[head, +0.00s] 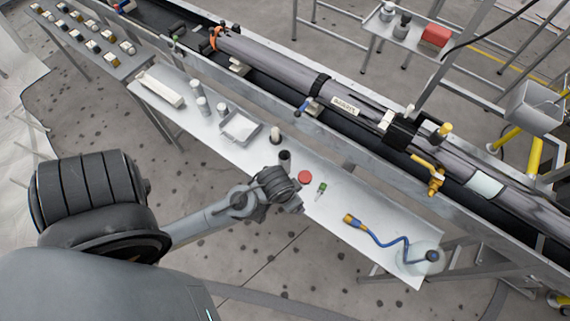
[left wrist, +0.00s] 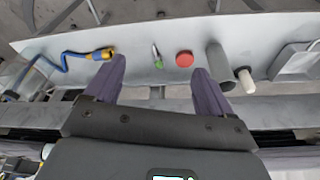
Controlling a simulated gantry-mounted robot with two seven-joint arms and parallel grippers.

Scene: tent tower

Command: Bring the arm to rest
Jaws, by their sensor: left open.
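My left gripper (head: 287,192) hangs over the front edge of the long grey work table (head: 225,160) in the head view, below the small loose parts there. In the left wrist view its two dark purple fingers (left wrist: 157,80) are spread apart with nothing between them. Beyond the fingertips lie a red disc (left wrist: 184,59) and a small green-ended tool (left wrist: 157,57) on the table, apart from the fingers. The fingertips are hard to make out in the head view. My right gripper is not in view.
A blue hose with a yellow end (head: 375,236) lies on the right of the table. A dark cylinder (head: 285,160), a white-topped cylinder (head: 274,136) and a grey tray (head: 240,129) stand further left. A long pipe assembly (head: 285,77) runs behind. Open floor lies in front.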

